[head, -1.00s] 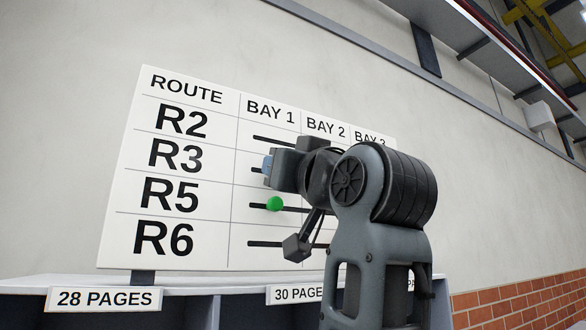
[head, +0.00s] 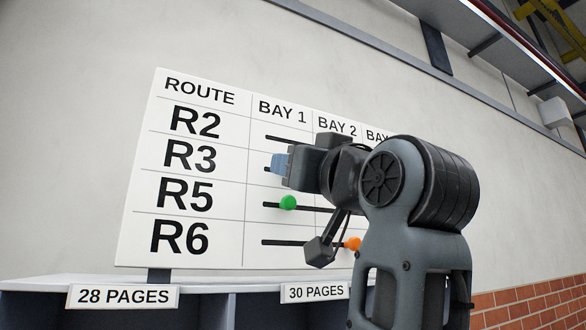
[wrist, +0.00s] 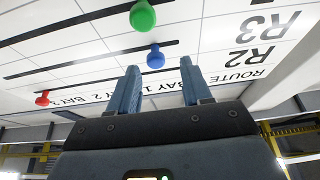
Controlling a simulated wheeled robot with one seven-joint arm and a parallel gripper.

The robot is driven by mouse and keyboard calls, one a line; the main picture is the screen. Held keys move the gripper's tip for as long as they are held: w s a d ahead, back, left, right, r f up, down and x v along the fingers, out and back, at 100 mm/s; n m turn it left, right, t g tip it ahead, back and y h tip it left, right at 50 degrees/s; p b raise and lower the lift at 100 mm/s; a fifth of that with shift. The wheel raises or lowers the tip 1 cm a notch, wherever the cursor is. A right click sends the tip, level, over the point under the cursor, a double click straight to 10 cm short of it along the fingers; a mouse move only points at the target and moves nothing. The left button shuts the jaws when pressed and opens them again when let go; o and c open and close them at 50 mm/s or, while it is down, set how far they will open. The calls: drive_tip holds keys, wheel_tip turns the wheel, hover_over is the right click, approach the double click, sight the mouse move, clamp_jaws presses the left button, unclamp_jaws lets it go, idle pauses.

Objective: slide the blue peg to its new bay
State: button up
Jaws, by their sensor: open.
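The blue peg (wrist: 155,57) sits in the R3 slot of the white route board (head: 190,255), near the slot's Bay 1 end. In the wrist view it shows just beyond and between my gripper's (wrist: 161,80) two pale blue fingertips, which are apart with nothing between them. In the head view my gripper (head: 279,163) is at the R3 row in the Bay 1 column, and it hides the blue peg. Whether a finger touches the peg I cannot tell.
The green peg (head: 288,202) is in the R5 slot, just below my gripper. An orange peg (head: 352,244) is in the R6 slot, partly behind my arm. A red peg (wrist: 42,98) is in the R2 slot. A shelf with page labels (head: 123,296) runs below the board.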

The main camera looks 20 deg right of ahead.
drive_tip(key=b+v, duration=0.1)
drive_tip(key=v, duration=0.4)
drive_tip(key=shift+s+f, duration=0.15)
drive_tip(key=shift+s, duration=0.1)
drive_tip(key=w+f+g, duration=0.1)
drive_tip(key=w+f, duration=0.1)
drive_tip(key=f, duration=0.9)
drive_tip(key=w+f+g, duration=0.1)
drive_tip(key=w+f, duration=0.1)
drive_tip(key=f, duration=0.8)
drive_tip(key=s+d+f+g, duration=0.1)
drive_tip(key=s+f, duration=0.2)
drive_tip(key=f, duration=0.7)
drive_tip(key=s+f+g, duration=0.1)
drive_tip(key=s+f, duration=0.2)
drive_tip(key=f, duration=0.6)
drive_tip(key=s+d+f+g, duration=0.1)
drive_tip(key=s+f, duration=0.7)
drive_tip(key=s, duration=0.3)
drive_tip(key=s+f+g, duration=0.1)
drive_tip(key=s+f, duration=0.7)
drive_tip(key=s, duration=0.3)
drive_tip(key=s+f+g, duration=0.1)
drive_tip(key=s, duration=0.9)
drive_tip(key=shift+s+g+h, duration=0.3)
drive_tip(key=shift+h, duration=0.1)
